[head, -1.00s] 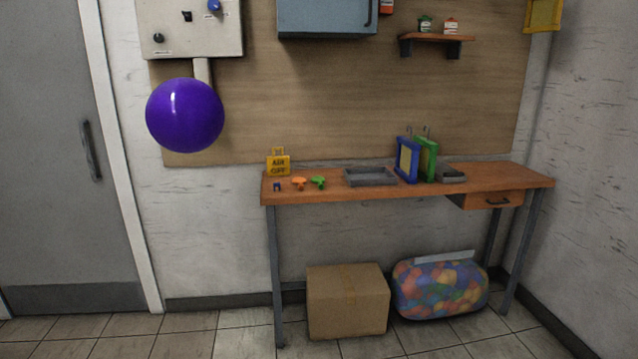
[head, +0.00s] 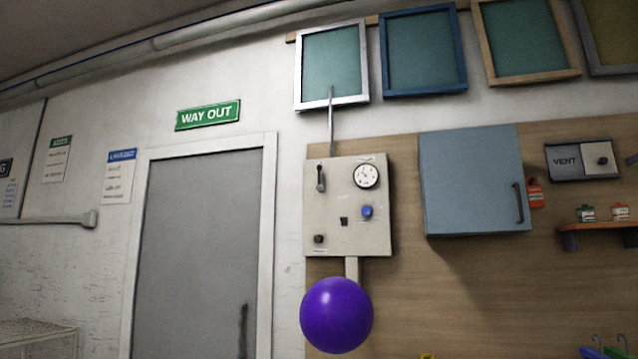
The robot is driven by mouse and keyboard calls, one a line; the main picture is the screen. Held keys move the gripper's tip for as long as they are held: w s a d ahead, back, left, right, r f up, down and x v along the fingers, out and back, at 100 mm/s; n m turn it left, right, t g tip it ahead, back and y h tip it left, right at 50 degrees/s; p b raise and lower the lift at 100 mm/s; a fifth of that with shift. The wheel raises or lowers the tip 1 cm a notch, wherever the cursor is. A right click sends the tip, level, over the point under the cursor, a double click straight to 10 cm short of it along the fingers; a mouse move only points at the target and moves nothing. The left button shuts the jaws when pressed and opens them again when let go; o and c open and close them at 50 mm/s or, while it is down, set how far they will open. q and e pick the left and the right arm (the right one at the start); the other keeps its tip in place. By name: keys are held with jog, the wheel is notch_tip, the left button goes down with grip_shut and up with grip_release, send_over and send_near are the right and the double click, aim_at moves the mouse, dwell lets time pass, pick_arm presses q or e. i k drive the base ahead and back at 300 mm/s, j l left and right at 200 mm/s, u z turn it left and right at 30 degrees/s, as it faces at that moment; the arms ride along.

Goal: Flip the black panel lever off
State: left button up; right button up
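A pale control panel (head: 334,202) is fixed to the wall right of the door in the head view. A black lever (head: 320,179) is at its upper left and looks roughly upright; the view is too small to be sure of its setting. The panel also carries a round dial gauge (head: 366,176), a blue knob (head: 367,211), a small black switch (head: 344,221) and a dark knob (head: 319,239). A purple balloon (head: 336,315) is just below the panel, at the pipe under it. Neither of my grippers is in view.
A grey door (head: 205,250) with a green WAY OUT sign (head: 208,115) is left of the panel. A blue-grey cabinet (head: 470,180), a vent switch box (head: 580,160) and a small shelf (head: 600,228) are to the right. Framed screens (head: 423,50) hang above.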

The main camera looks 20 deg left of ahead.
aim_at(319, 187)
jog(key=i+j+u, duration=0.55)
jog(key=i, duration=0.35)
jog(key=i+j+u, duration=0.2)
jog(key=i, duration=0.4)
jog(key=i+j+u, duration=0.2)
jog(key=i, duration=0.4)
jog(key=i+j+z, duration=0.1)
jog(key=i+z, duration=0.3)
jog(key=i+j+z, duration=0.2)
jog(key=z, duration=0.25)
jog(key=i+j+z, duration=0.55)
jog(key=j+z, duration=0.25)
jog(key=i+j+z, duration=0.2)
jog(key=j, duration=0.15)
jog(key=j+z, duration=0.25)
jog(key=i+j, duration=0.05)
jog(key=j, duration=0.05)
